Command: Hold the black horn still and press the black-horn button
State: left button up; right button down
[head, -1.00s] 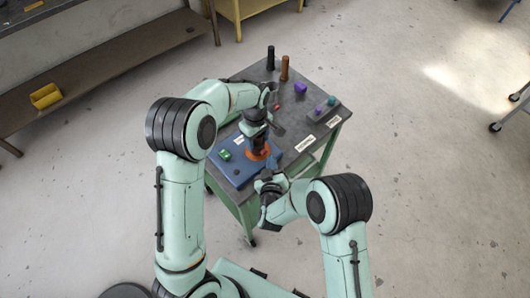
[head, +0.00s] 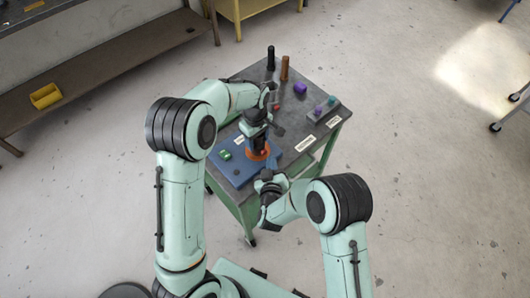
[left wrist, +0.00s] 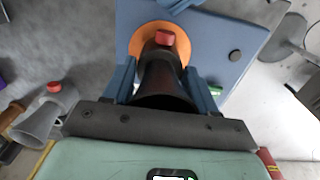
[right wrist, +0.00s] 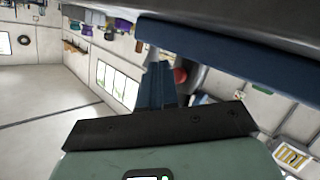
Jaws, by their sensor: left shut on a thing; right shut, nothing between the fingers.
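The black horn (left wrist: 163,80) stands on an orange disc (left wrist: 148,36) on a blue board (left wrist: 240,35). My left gripper (left wrist: 163,85) is shut on the horn, with one blue finger on each side. In the head view, my left gripper (head: 257,135) mostly hides the horn. My right gripper (head: 271,163) is low at the board's near right side. In the right wrist view, its fingers (right wrist: 158,75) are shut and empty, and a red button (right wrist: 180,76) shows beside the tips. I cannot tell whether they touch.
A grey horn (left wrist: 45,115) with its own red button lies beyond the board's edge. A green piece (head: 225,155) is on the board.

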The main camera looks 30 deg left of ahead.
jog(key=shift+w+a, duration=0.15)
jog(key=shift+a, duration=0.25)
pick_arm(q)
jog(key=shift+d, duration=0.1)
pick_arm(e)
jog(key=shift+w+a, duration=0.25)
jog(key=shift+a, duration=0.35)
dwell(1.1)
jog(key=shift+d, duration=0.1)
jog(key=shift+s+d, duration=0.2)
jog(key=shift+d, duration=0.25)
jog(key=shift+s+d, duration=0.2)
jog(key=shift+d, duration=0.25)
jog(key=shift+s+d+f, duration=0.1)
jog(key=shift+s+d, duration=0.2)
jog(key=shift+d, duration=0.5)
jog(key=shift+s+d+r, duration=0.1)
jog(key=shift+s+d, duration=0.25)
jog(key=shift+d, duration=0.4)
jog(key=shift+s+d+f, duration=0.1)
jog(key=shift+s+d, duration=0.2)
jog(key=shift+d, duration=0.5)
pick_arm(q)
jog(key=o, duration=1.2)
